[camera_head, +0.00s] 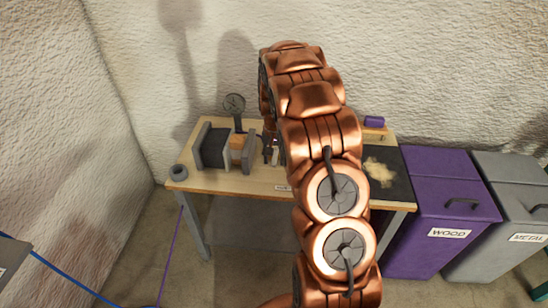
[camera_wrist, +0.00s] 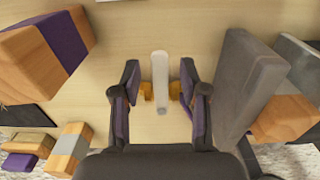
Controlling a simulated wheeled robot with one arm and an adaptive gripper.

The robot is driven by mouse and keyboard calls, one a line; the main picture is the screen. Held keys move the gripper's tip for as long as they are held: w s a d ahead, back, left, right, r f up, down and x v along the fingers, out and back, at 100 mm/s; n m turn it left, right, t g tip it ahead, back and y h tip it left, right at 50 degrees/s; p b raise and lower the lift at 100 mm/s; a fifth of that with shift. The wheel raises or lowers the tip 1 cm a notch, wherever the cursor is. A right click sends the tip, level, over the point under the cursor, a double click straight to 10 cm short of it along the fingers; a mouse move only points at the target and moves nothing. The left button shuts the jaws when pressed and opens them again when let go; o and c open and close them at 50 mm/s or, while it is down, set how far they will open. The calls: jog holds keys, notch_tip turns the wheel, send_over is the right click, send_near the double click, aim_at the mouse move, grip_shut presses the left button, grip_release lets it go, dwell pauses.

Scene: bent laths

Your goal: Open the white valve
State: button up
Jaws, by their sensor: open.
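The white valve handle (camera_wrist: 160,66) is a narrow, pale bar in the wrist view, with brass-coloured parts (camera_wrist: 147,90) showing on both sides of it. My gripper (camera_wrist: 160,82) is open, with one dark finger to the left of the handle and one to the right. Gaps show between the handle and both fingers, and it appears to lie between them. In the head view my gripper (camera_head: 271,150) is low over the workbench, partly hidden by my arm. The valve cannot be made out clearly there.
The wooden workbench (camera_head: 262,182) carries a grey vise-like block (camera_head: 213,147) left of my gripper, with a dark round wheel (camera_head: 234,102) above it. Wood blocks with purple and grey bands (camera_wrist: 50,48) lie left in the wrist view. A purple bin (camera_head: 445,190) and grey bin (camera_head: 505,215) stand right.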

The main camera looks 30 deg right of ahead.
grip_shut()
dwell(0.4)
dwell(0.4)
